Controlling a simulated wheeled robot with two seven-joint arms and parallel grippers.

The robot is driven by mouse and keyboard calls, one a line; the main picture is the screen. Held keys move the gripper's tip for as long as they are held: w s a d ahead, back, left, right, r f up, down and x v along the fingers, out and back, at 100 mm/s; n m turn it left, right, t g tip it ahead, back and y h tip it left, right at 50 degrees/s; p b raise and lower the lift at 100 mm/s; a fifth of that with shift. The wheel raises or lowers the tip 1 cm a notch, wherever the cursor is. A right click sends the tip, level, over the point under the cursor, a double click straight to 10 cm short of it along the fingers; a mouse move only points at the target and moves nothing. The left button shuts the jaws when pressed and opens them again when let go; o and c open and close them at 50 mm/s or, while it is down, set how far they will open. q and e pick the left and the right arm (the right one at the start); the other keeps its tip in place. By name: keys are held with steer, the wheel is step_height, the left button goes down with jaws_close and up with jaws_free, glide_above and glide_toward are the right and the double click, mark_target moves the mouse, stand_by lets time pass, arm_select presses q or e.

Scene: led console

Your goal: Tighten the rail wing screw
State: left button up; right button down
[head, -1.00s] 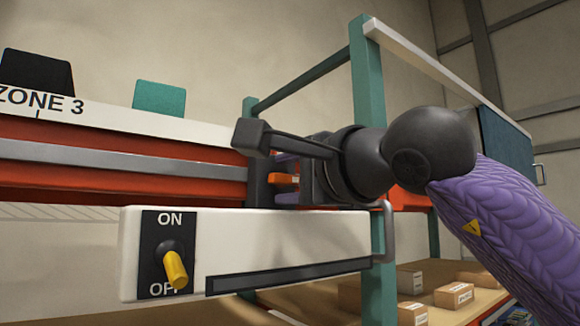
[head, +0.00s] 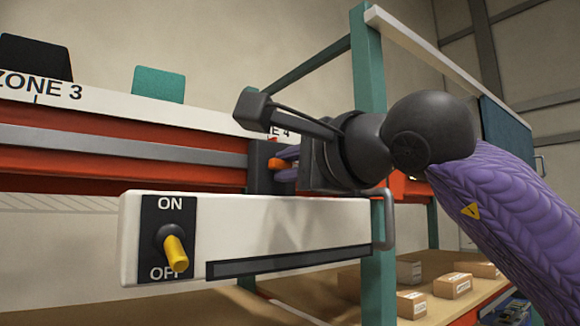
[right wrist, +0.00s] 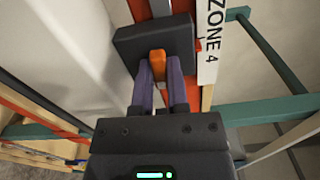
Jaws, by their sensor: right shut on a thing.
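The orange wing screw (head: 274,163) sits on a dark block (head: 259,178) on the orange-red rail. In the right wrist view the screw (right wrist: 157,66) stands out from the dark block (right wrist: 178,42). My right gripper (head: 285,164), with purple fingers, reaches it from the right. In the right wrist view the gripper (right wrist: 160,82) has one finger on each side of the screw, shut on it. The far side of the screw and its thread are hidden. My left gripper is not in view.
A white panel (head: 300,225) with a yellow toggle switch (head: 175,252) lies just below the gripper, with a grey handle (head: 388,220) at its right end. A green post (head: 368,70) stands close behind my right wrist. Cartons (head: 452,285) lie on a lower shelf.

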steer(key=m+b, duration=0.2)
steer(key=m, duration=0.4)
steer(key=shift+f, duration=0.15)
steer(key=m+b, duration=0.1)
steer(key=m, duration=0.5)
steer(key=shift+w+a, duration=0.1)
steer(key=m+b, duration=0.2)
steer(key=m, duration=0.4)
steer(key=shift+m, duration=0.4)
steer(key=m+b, duration=0.1)
steer(key=m, duration=0.4)
steer(key=shift+m, duration=0.4)
steer(key=c, duration=0.6)
jaws_free()
steer(key=b+v, duration=0.4)
steer(key=v, duration=0.6)
